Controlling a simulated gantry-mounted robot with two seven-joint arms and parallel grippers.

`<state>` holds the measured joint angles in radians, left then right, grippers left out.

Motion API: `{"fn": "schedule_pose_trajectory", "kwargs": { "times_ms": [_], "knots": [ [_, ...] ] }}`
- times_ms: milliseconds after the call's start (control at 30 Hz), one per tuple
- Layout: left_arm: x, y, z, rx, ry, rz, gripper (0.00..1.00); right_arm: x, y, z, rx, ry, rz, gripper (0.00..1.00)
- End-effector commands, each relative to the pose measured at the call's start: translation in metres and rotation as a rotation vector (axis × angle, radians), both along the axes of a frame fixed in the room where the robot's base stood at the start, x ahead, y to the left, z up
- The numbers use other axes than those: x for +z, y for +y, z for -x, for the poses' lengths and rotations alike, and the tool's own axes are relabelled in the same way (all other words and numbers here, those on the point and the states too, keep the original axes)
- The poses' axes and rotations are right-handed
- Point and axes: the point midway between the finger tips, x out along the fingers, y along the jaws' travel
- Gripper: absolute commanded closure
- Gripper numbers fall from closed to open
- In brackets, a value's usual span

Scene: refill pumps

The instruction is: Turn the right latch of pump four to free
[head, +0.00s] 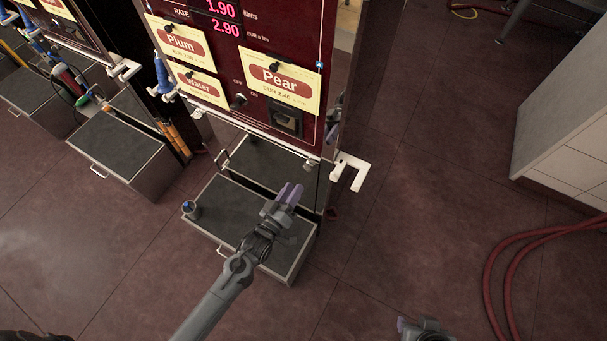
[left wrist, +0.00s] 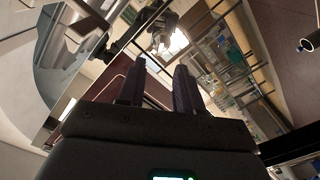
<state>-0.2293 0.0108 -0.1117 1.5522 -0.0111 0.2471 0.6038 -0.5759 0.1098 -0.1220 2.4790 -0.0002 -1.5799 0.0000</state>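The pump in front of me has a dark red panel (head: 299,40) with Plum, Water and Pear cards; I see no pump number. Below it is a reflective lower front (head: 265,160). A small metal latch-like part (head: 309,165) is at its upper right, and another (head: 222,160) is at its left. My left gripper (head: 290,194) has purple fingers, below the right part and apart from it. In the left wrist view its two fingers (left wrist: 160,66) stand apart with nothing seen between them. My right gripper (head: 424,327) is partly cut off at the bottom edge.
A dark-topped drawer or step (head: 215,222) juts out under my left gripper, with a small blue-topped object (head: 190,208) on it. A white bracket (head: 348,171) sticks out at the pump's right corner. A red hose (head: 510,265) lies at right. The floor between is clear.

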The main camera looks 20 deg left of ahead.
Motion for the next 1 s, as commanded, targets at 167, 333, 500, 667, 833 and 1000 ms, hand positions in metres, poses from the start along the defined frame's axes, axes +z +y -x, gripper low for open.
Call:
{"fn": "schedule_pose_trajectory", "kwargs": {
  "times_ms": [167,333,500,667,833,1000],
  "knots": [
    [-0.001,-0.003,-0.031,0.000,-0.002,-0.001,0.65,-0.010,-0.003,0.001,0.005,0.003,0.011,0.57],
    [-0.001,-0.006,-0.053,0.000,-0.002,0.000,0.65,-0.016,-0.004,0.002,0.009,0.004,0.016,0.57],
    [0.000,-0.008,-0.065,0.001,-0.001,0.000,0.65,-0.018,-0.004,0.002,0.008,0.005,0.016,0.57],
    [0.000,-0.008,-0.069,0.001,0.001,0.000,0.65,-0.018,-0.004,0.002,0.007,0.005,0.015,0.57],
    [0.000,-0.008,-0.069,0.001,0.001,0.000,0.65,-0.018,-0.003,0.002,0.004,0.004,0.011,0.57],
    [0.000,-0.008,-0.069,0.000,0.000,0.000,0.83,-0.018,-0.002,0.002,0.002,0.004,0.007,0.57]
  ]
}}
